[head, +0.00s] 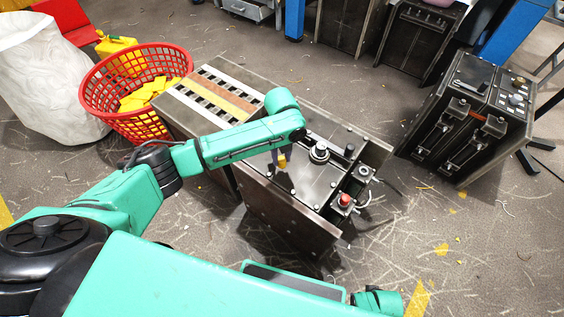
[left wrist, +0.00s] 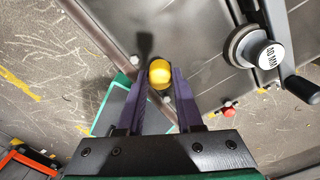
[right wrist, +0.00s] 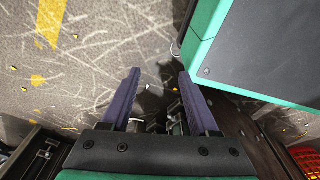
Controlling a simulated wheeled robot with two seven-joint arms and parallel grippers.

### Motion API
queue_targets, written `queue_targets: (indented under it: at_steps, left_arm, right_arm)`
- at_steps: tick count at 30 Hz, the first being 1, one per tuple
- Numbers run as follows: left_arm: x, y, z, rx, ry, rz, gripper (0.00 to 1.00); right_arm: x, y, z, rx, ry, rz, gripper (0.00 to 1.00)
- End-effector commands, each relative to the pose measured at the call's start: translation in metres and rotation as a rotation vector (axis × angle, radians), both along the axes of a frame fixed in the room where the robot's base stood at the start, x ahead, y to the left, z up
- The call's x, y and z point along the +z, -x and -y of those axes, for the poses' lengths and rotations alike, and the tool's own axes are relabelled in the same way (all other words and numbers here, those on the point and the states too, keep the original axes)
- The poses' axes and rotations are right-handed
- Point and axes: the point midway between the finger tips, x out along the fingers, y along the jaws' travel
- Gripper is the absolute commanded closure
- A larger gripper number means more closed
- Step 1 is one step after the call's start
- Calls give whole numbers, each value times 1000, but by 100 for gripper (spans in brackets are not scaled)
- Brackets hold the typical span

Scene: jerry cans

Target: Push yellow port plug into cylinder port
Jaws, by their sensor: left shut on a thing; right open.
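The yellow port plug (left wrist: 159,72) is between the purple fingertips of my left gripper (left wrist: 158,76) in the left wrist view. The left gripper is shut on it. In the head view the plug (head: 282,161) shows small, over the left part of the metal bench top (head: 300,185). I cannot tell whether it touches the surface. A round fitting marked 40 MM (left wrist: 270,57) lies to its right, also in the head view (head: 319,152). I cannot make out the open port. My right gripper (right wrist: 160,78) is open and empty in the right wrist view, over the floor.
A red-topped block (head: 345,201) stands at the bench's right side. A crate with a striped top (head: 215,92) adjoins the bench on the left. A red basket (head: 97,95) holds yellow pieces.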

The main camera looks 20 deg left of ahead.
Motion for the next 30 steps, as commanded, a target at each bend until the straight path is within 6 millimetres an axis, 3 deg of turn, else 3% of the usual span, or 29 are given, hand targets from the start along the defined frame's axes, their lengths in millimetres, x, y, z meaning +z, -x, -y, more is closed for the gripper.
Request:
queue_targets:
  at_steps: [1,5,17,20,23,30]
  left_arm:
    - [10,0,0,0,0,0,100]
    - [20,0,0,0,-1,-1,100]
    - [20,6,1,66,2,-4,100]
    - [25,20,1,263,1,-7,100]
    - [32,42,1,581,-1,-10,100]
    - [54,95,-14,1480,-3,-7,100]
  right_arm:
    - [11,0,0,0,0,0,39]
    - [22,0,0,0,0,0,39]
    - [26,2,1,1,0,-1,39]
    - [35,9,2,4,2,-4,39]
    - [48,20,5,9,4,-6,39]
    - [77,50,11,22,8,-12,39]
